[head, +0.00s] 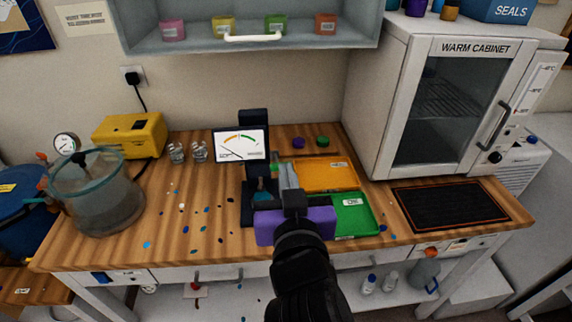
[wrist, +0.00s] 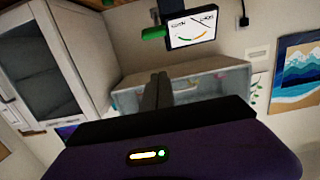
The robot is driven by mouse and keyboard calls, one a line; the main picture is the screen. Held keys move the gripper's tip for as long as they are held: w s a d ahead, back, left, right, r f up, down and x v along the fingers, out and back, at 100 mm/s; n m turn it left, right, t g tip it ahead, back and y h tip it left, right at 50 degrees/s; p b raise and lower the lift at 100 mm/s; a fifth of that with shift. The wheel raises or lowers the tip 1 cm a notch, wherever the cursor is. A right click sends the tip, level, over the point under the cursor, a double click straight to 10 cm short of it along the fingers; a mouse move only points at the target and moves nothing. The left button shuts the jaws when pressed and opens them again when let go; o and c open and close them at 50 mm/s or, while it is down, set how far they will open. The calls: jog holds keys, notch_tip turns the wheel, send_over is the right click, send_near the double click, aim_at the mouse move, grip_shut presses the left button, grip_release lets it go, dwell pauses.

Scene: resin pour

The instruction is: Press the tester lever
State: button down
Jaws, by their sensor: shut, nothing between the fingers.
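The tester stands near the middle of the bench, with a black column (head: 254,125), a white dial screen (head: 240,145) and a dark base. Its needle points to the low left end of the scale. The lever's green grip (wrist: 153,33) shows beside the screen (wrist: 190,28) in the wrist view; in the head view it is small and partly hidden near my fingers. My purple-bodied gripper (head: 287,176) is just right of the column, above the bench. Its fingers (wrist: 158,78) are shut and empty. A gap shows between them and the grip in the wrist view; actual contact is unclear.
An orange tray (head: 325,174) and a green tray (head: 368,214) lie right of the tester. Two small cups (head: 199,152) stand left of it. Coloured chips are scattered on the front left. The warm cabinet (head: 400,100) stands at right behind a black mat (head: 450,205).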

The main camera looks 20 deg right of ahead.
jog(key=p+x, duration=0.3)
jog(key=x, duration=0.7)
jog(key=shift+w+r, duration=0.15)
jog(key=shift+w, duration=0.1)
jog(key=shift+s+a+f+p, duration=0.15)
jog(key=shift+s+f, duration=0.2)
jog(key=shift+f, duration=0.3)
jog(key=shift+s+a+f+p, duration=0.1)
jog(key=shift+s+f, duration=0.2)
jog(key=shift+f, duration=0.35)
jog(key=shift+s+a+f+p, duration=0.15)
jog(key=shift+s+f, duration=0.2)
jog(key=shift+f, duration=0.3)
jog(key=shift+f+b, duration=0.2)
jog(key=shift+b, duration=0.15)
